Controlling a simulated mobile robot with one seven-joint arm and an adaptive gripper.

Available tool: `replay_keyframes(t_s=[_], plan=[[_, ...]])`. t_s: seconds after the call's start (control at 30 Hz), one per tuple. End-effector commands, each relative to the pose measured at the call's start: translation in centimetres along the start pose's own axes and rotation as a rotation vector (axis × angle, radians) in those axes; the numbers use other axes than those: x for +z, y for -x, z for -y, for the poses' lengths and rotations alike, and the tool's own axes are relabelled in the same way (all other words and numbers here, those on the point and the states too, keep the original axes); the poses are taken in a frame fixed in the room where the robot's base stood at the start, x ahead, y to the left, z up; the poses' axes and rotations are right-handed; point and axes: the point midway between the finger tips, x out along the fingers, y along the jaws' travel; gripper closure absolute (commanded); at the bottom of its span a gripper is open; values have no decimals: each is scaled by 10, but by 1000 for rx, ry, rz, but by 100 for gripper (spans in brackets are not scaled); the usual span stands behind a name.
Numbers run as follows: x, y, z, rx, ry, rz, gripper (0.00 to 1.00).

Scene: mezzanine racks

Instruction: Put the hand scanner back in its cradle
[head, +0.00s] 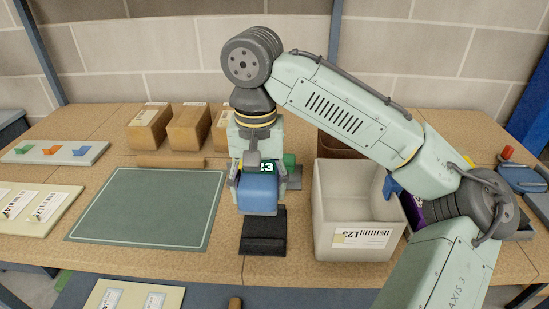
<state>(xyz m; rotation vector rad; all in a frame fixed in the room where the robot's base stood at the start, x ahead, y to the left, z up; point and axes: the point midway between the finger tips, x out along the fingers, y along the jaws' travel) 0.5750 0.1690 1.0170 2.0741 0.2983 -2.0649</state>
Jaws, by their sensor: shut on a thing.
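My gripper (256,185) points down near the middle of the bench. It is shut on a blue, boxy thing that looks like the hand scanner (258,193). The fingers lie along its left and right sides, and the gripper hides its upper part. A black block that looks like the cradle (263,238) stands on the bench just below the scanner in the picture. I cannot tell whether the scanner touches it or hangs above it.
A white bin (335,215) stands close to the right of the gripper, below my arm. A green mat (150,208) lies flat and bare to the left. Several cardboard boxes (187,128) and a brown roll (170,161) are behind the mat.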

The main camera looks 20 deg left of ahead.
Motion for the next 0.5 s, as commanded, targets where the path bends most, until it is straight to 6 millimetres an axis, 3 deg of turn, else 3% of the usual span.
replay_keyframes(t_s=[0.27,0.5], plan=[[4,-4,-4,5,-4,9,81],[4,-25,-4,3,-3,9,81]])
